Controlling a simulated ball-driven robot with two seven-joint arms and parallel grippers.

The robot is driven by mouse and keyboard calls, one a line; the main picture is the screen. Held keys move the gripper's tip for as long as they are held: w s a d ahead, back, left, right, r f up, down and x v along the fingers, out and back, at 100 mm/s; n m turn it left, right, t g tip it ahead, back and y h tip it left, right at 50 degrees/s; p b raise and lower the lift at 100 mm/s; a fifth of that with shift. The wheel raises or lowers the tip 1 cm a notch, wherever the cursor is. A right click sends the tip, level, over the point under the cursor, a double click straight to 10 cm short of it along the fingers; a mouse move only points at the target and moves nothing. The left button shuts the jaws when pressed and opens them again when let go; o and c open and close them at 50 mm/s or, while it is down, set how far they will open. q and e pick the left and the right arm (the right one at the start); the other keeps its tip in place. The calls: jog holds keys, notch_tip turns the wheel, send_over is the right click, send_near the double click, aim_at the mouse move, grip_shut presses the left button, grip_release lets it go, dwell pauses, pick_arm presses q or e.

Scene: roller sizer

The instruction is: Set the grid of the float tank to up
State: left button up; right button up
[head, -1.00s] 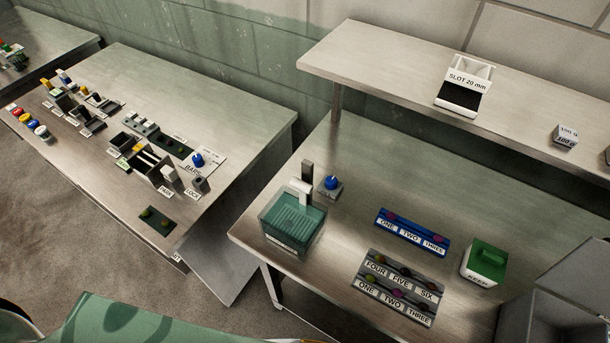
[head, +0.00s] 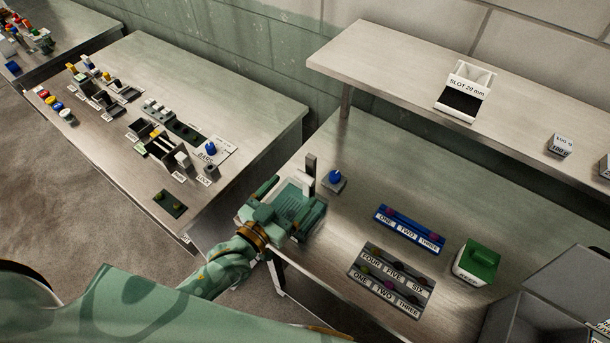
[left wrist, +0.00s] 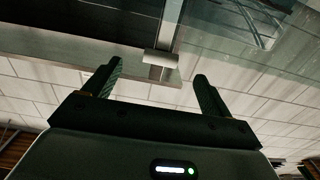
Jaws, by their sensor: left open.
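The float tank (head: 318,208) is a clear box of green water near the left front edge of the right table. Its ribbed grid (head: 292,203) shows in part between my fingers. A dark upright post (head: 310,163) rises at the tank's back, with a pale handle beside it. My left gripper (head: 287,203) is over the tank, its fingers open and apart. In the left wrist view the white handle (left wrist: 162,57) lies ahead, between and beyond the open fingertips (left wrist: 158,78), apart from both. The gripper hides much of the tank's front. My right gripper is not in view.
A blue knob (head: 335,177) on a grey base stands close right of the post. Label racks (head: 410,229), a green-topped box (head: 477,260) and grey bins (head: 520,305) stand farther right. A raised shelf (head: 400,50) runs along the back. The table behind the knob is clear.

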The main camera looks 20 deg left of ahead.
aim_at(305, 175)
pick_arm(q)
jog(key=x, duration=0.6)
jog(key=shift+w, duration=0.2)
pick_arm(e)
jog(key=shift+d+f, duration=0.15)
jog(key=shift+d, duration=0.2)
